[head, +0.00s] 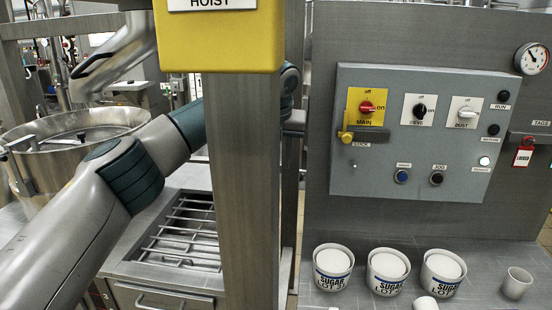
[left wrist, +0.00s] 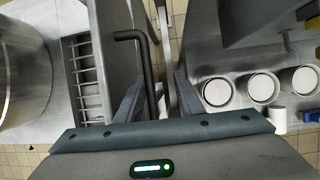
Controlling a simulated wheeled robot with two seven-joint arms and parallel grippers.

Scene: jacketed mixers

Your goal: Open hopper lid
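The hopper appears to be the steel box with a barred grate (head: 185,235) left of the post; the grate also shows in the left wrist view (left wrist: 88,75). A grey upright panel (left wrist: 115,50), perhaps the lid, stands beside the grate, with a black bent handle (left wrist: 145,60) next to it. My left gripper (left wrist: 162,80) is open, its fingers either side of the handle's long bar, which is nearer the left finger. I cannot tell whether they touch. In the head view my left arm passes behind the post, which hides the gripper. My right gripper is not in view.
A steel post (head: 250,180) with a yellow hoist box (head: 218,45) stands in front of my left arm. A round steel vessel (head: 75,145) is at left. A control panel (head: 420,130) and several sugar tubs (head: 332,268) are at right.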

